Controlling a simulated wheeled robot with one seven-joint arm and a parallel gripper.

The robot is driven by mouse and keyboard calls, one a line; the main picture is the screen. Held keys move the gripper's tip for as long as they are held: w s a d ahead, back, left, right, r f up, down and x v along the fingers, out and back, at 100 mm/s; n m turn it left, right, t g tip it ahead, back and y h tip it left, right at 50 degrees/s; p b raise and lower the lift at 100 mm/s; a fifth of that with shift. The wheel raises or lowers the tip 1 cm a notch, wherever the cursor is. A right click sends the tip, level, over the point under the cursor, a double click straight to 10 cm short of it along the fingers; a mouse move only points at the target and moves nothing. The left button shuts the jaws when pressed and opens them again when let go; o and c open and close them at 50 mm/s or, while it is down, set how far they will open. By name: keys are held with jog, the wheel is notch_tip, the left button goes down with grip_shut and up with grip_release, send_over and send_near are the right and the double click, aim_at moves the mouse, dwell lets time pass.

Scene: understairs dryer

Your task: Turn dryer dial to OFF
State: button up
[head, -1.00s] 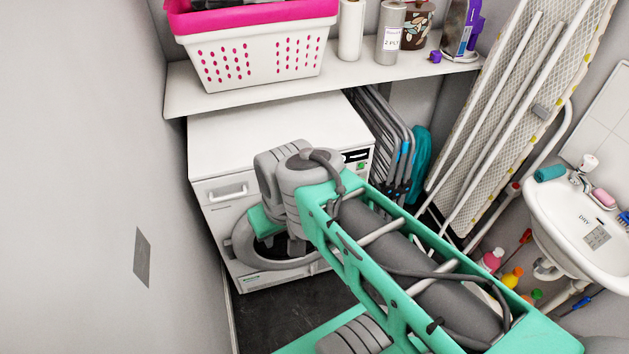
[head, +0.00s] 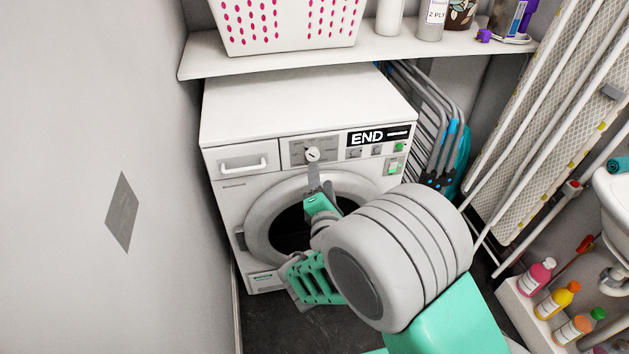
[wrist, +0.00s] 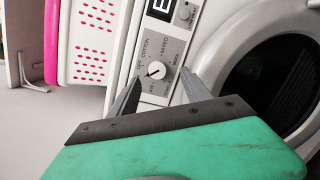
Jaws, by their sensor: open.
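The dryer (head: 222,195) is a white front loader under the shelf. Its dial (head: 312,154) is a small round white knob on a grey panel, left of the display. In the wrist view the dial (wrist: 156,70) has a dark pointer mark and small printed labels around it. In the head view my gripper (head: 313,170) is just below the dial. Contact cannot be told.
The display (head: 378,136) reads END. The dryer's round door (head: 262,212) is below the dial. A shelf (head: 300,62) with a white and pink basket (head: 290,22) overhangs the dryer. A folded rack (head: 425,110) and ironing board stand right; a wall is close left.

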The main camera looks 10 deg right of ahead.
aim_at(313, 156)
jog(key=shift+n+y, duration=0.3)
jog(key=shift+n, duration=0.3)
jog(key=w+p, duration=0.2)
jog(key=w, duration=0.5)
jog(key=shift+w, duration=0.35)
grip_shut()
